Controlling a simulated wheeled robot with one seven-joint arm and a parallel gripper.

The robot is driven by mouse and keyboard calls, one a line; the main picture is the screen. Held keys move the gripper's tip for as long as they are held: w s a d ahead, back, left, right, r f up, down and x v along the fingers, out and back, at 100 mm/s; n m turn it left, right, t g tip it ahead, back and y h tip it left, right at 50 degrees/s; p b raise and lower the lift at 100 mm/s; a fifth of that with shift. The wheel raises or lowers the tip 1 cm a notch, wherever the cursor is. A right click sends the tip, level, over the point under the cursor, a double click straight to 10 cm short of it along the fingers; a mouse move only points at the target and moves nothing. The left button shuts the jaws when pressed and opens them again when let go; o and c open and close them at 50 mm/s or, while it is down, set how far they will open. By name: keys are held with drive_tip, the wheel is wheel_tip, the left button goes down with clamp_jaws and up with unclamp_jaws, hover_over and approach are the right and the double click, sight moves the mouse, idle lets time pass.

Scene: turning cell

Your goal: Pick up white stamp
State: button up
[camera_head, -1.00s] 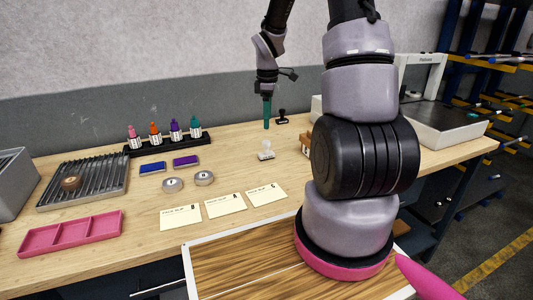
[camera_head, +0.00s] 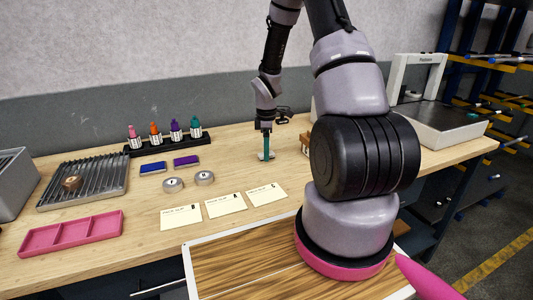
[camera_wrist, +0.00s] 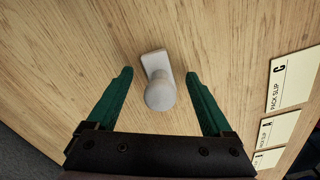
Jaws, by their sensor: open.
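The white stamp (camera_wrist: 159,85) stands on the wooden table in the wrist view, its round knob towards the camera and its flat base beyond. My gripper (camera_wrist: 160,75) is open, with one green finger on each side of the stamp and a visible gap to both. In the head view my gripper (camera_head: 266,155) points down over the stamp (camera_head: 262,157), and its green fingers hide most of the stamp. Only a little of the stamp's base shows there.
Pack slips (camera_head: 225,206) lie to the front left of the stamp, and they show at the right in the wrist view (camera_wrist: 293,78). Two round tins (camera_head: 172,185), ink pads (camera_head: 152,167) and a bottle rack (camera_head: 166,142) stand further left. A black stamp behind is mostly hidden by my arm.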

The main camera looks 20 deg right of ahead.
drive_tip(key=shift+f, duration=0.25)
clamp_jaws()
drive_tip(key=shift+r, duration=0.15)
wheel_tip(320, 180, up, 10)
drive_tip(key=shift+f, duration=0.1)
idle(0.3)
